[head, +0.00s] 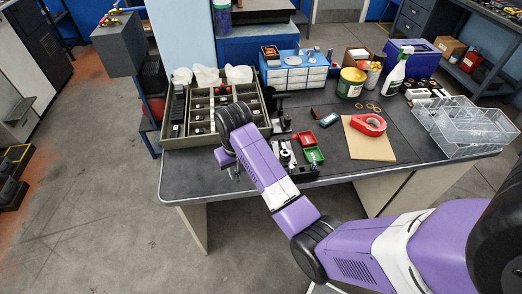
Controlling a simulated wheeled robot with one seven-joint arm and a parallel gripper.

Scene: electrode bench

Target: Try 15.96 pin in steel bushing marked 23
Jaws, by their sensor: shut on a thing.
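My gripper (235,173) shows only as a small grey part below my purple wrist, at the front edge of the bench (200,188), just in front of the sectioned tray. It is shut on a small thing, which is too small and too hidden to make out. Several small dark and metal pieces (286,157) stand on the bench right of my forearm, partly covered by it. I cannot make out the 15.96 pin, the steel bushing or a mark 23 among them.
The sectioned tray (166,133) stands at the left. Red (303,139) and green (314,155) bins sit right of my forearm. Clear bins (462,126) are at the right, a drawer unit (296,75) behind.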

